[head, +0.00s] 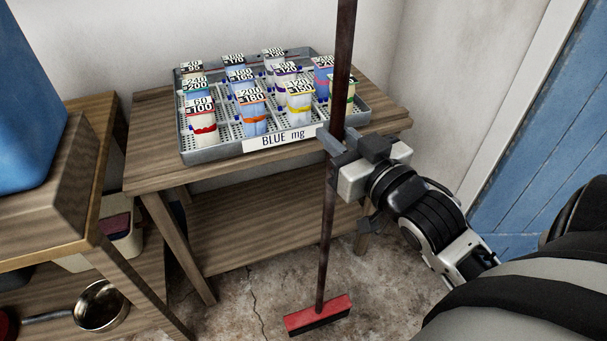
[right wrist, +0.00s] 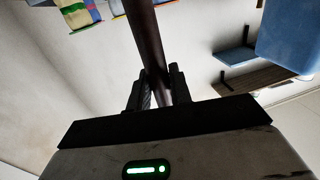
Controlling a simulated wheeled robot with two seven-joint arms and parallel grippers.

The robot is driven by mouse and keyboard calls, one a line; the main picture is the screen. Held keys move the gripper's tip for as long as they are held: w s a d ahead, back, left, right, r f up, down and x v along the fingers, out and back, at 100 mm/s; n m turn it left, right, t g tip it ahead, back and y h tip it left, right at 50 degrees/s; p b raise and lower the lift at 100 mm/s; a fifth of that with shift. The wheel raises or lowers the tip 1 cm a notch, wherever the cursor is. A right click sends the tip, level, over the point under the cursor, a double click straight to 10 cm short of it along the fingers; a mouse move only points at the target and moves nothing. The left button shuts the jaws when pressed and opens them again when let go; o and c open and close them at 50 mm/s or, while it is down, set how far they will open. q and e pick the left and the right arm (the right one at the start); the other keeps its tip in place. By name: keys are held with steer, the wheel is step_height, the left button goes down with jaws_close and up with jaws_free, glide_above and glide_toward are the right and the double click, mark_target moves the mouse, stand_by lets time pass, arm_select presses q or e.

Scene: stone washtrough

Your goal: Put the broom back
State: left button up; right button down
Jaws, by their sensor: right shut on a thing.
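The broom (head: 325,235) has a long dark brown handle and a red head (head: 318,312) with dark bristles. It stands nearly upright in the middle of the head view, its head low over or on the stone floor; I cannot tell whether it touches. My right gripper (head: 338,142) is shut on the handle, in front of the table's right part. In the right wrist view the handle (right wrist: 148,45) runs up from between the two fingers (right wrist: 158,90). The handle's top is out of view. My left gripper is not in view.
A wooden table (head: 150,170) behind the broom bears a grey tray (head: 200,152) of several labelled packets, marked "BLUE mg". Wooden shelving (head: 75,225) at left holds a blue container (head: 25,110) and a metal pan (head: 100,305). A blue door (head: 545,140) is at right. Cracked floor (head: 235,300) lies open below.

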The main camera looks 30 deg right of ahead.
steer(key=w+f+b, duration=0.1)
steer(key=w+f, duration=0.9)
steer(key=f, duration=0.1)
steer(key=shift+d, duration=0.25)
steer(key=shift+f, duration=0.15)
steer(key=c, duration=1.3)
jaws_free()
steer(key=shift+f, duration=0.1)
